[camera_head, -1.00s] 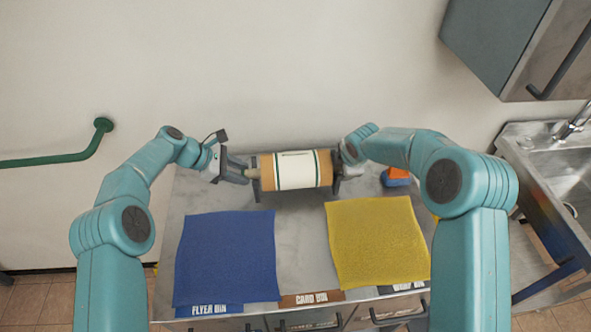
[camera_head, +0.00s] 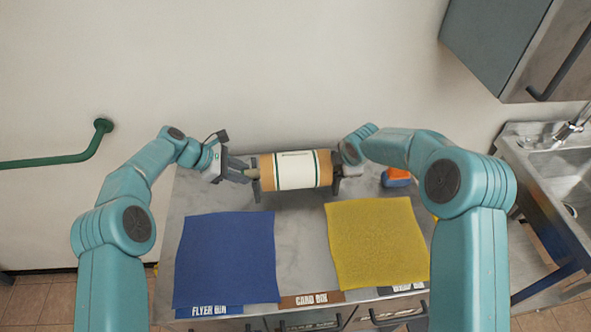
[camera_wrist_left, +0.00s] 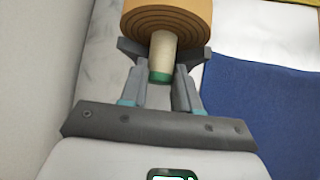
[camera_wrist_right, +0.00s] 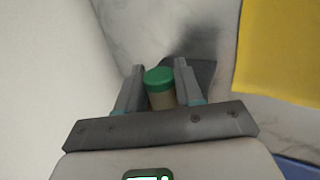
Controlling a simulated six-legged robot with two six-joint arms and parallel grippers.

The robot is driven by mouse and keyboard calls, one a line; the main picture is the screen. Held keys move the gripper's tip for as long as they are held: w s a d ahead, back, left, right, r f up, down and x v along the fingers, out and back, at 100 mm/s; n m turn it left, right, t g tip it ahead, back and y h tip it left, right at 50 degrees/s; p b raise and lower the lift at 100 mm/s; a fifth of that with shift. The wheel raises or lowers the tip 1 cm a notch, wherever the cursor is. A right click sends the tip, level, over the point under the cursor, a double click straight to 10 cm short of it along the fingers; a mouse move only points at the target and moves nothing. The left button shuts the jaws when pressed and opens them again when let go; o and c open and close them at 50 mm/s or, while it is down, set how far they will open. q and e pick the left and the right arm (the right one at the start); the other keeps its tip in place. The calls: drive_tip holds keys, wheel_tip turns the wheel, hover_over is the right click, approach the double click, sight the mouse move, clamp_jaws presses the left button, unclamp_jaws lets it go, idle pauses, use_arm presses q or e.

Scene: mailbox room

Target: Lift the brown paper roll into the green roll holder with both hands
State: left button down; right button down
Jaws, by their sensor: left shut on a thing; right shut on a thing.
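The brown paper roll (camera_head: 325,170), with a white, green-striped band, lies level near the wall in the head view. Its layered end (camera_wrist_left: 172,20) and pale, green-tipped core show in the left wrist view. Dark grey uprights stand at both roll ends, seemingly the holder (camera_head: 336,187); I see no green on them. The core appears to rest at the left upright (camera_wrist_left: 128,52); exact seating is unclear. My left gripper (camera_head: 242,171) is shut on the left core end. My right gripper (camera_head: 349,154) is shut on the right core end, whose green cap (camera_wrist_right: 159,76) shows between its fingers.
A blue mat (camera_head: 226,258) and a yellow mat (camera_head: 377,240) lie on the metal table in front of the roll. An orange and blue object (camera_head: 397,177) stands right of my right gripper. A sink (camera_head: 562,170) is at right, a cabinet (camera_head: 500,45) above.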

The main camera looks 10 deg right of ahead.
wheel_tip(320, 180, up, 5)
drive_tip(key=p, duration=0.4)
drive_tip(key=shift+f, duration=0.2)
idle(0.3)
